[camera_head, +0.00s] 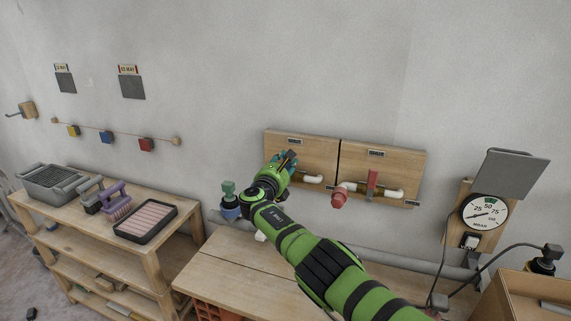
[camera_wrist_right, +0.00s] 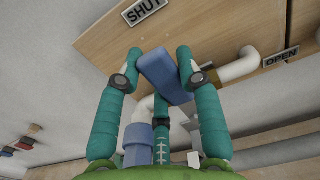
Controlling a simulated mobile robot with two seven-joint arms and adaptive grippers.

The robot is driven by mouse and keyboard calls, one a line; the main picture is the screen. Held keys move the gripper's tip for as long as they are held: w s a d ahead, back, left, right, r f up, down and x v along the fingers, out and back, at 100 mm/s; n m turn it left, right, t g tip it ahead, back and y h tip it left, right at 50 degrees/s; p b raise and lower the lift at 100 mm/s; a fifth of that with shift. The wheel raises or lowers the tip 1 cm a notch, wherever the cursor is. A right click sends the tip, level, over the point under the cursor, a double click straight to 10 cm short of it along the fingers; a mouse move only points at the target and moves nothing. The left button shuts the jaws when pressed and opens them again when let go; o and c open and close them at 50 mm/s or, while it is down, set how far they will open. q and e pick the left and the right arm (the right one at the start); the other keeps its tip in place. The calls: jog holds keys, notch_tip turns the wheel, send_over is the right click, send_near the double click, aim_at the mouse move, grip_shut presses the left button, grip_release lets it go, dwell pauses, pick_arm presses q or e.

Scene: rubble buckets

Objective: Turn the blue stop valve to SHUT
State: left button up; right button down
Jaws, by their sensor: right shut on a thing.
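The blue stop valve's handle (camera_wrist_right: 165,76) lies between the fingers of my right gripper (camera_wrist_right: 166,68), which is shut on it. In the wrist view the handle runs from upper left to lower right, its upper end below the SHUT label (camera_wrist_right: 145,10). The OPEN label (camera_wrist_right: 281,57) is to the right, beside the white pipe (camera_wrist_right: 238,68). In the head view my right gripper (camera_head: 285,160) is at the left wooden board (camera_head: 318,152) and hides most of the valve. I cannot tell the handle's exact angle. My left gripper is not in view.
A second board (camera_head: 405,165) with a red valve handle (camera_head: 372,183) is close on the right. A gauge (camera_head: 485,213) hangs farther right. A wooden bench (camera_head: 225,262) stands below. A shelf at left holds a tray (camera_head: 146,221), brushes and a grey basket (camera_head: 52,182).

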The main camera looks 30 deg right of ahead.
jog(key=c, duration=0.8)
grip_release()
jog(key=shift+v, duration=6.05)
